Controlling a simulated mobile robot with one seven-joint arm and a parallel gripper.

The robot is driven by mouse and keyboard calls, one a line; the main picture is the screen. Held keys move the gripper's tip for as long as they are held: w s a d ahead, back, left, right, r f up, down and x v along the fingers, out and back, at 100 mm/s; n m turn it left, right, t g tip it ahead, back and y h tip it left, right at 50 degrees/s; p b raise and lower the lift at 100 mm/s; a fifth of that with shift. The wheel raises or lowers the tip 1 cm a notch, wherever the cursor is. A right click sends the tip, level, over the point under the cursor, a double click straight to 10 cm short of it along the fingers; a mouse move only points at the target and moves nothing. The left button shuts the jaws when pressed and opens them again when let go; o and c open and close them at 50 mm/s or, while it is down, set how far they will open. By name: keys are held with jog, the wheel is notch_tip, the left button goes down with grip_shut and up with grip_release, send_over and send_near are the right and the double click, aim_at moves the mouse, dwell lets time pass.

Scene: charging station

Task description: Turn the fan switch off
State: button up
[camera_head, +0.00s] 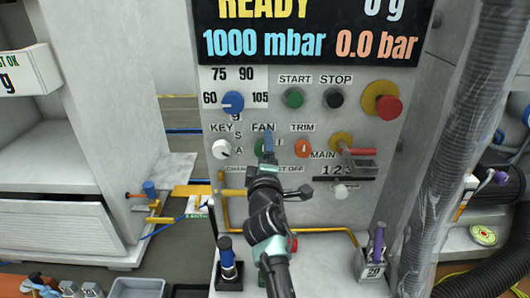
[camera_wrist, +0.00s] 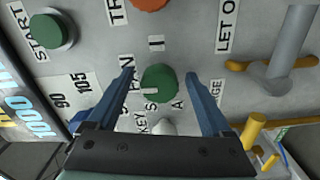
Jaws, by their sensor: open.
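The fan switch is a green round knob with a white pointer mark. In the wrist view the fan switch (camera_wrist: 160,80) sits between the two blue fingers of my open gripper (camera_wrist: 158,74), with a gap on each side. Its white mark points left there. In the head view my gripper (camera_head: 268,142) is in front of the panel, and only the left edge of the fan switch (camera_head: 259,148) shows beside it, under the FAN label (camera_head: 263,127). Whether the fingertips touch the panel cannot be told.
Close by are the white KEY knob (camera_head: 222,149), the orange TRIM knob (camera_head: 303,148), the blue dial (camera_head: 233,102), and the green START button (camera_head: 293,98). A red-handled MAIN lever (camera_head: 358,151) and red mushroom button (camera_head: 388,107) are to the right. A yellow pipe (camera_head: 330,230) runs below.

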jog(key=s+p, duration=0.2)
jog(key=s, duration=1.1)
